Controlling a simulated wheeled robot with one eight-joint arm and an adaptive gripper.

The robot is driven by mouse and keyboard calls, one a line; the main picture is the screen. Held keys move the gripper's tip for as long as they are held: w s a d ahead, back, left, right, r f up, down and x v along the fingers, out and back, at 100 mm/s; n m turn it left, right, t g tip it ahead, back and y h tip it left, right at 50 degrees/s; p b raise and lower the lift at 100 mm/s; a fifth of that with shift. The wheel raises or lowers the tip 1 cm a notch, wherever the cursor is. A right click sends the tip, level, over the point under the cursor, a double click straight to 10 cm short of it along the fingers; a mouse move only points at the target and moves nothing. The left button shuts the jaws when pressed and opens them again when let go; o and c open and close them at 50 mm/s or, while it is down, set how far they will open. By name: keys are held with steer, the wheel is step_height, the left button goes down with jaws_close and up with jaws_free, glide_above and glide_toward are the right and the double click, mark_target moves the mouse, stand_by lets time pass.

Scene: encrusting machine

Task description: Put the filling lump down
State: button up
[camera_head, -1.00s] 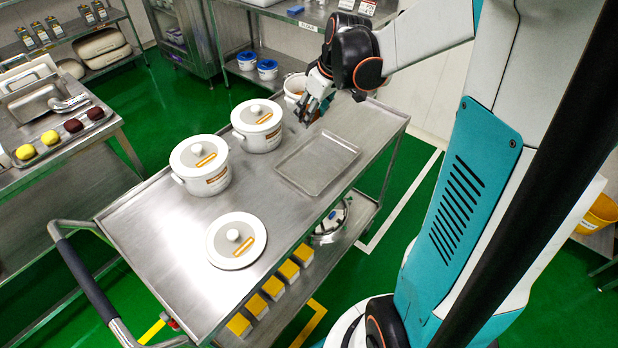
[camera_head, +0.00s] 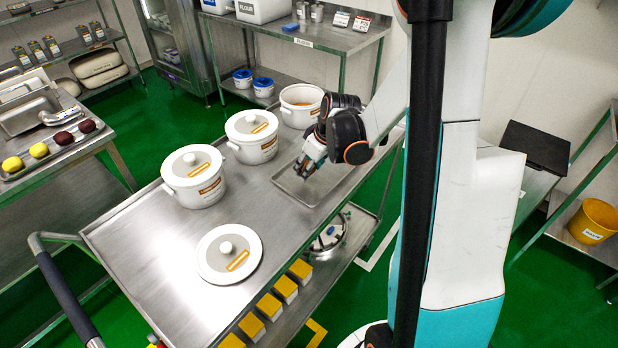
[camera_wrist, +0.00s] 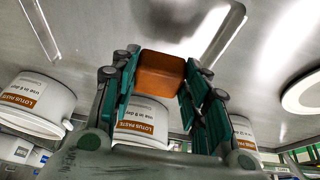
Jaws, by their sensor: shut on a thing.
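The filling lump is an orange-brown block (camera_wrist: 161,74) between my finger pads in the wrist view. My gripper (camera_head: 306,170) is shut on it. In the head view my gripper points down at the shallow metal tray (camera_head: 302,196) on the cart. The lump is hidden or too small to make out there. The tray looks empty otherwise. I cannot tell whether the lump touches the tray or hangs just above it.
Two lidded white pots (camera_head: 194,179) (camera_head: 254,138) and an open pot (camera_head: 301,104) with orange filling stand along the cart (camera_head: 160,250). A loose lid (camera_head: 231,256) lies in front. Lotus paste labels show in the wrist view. The cart's near left is clear.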

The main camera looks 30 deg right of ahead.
steer(key=shift+f+b, duration=0.65)
steer(key=shift+f, duration=1.35)
steer(key=shift+f, duration=0.15)
steer(key=o, duration=1.1)
steer(key=p+v, duration=0.4)
steer(key=v, duration=0.8)
steer(key=shift+a, duration=0.1)
steer(key=shift+r, duration=0.2)
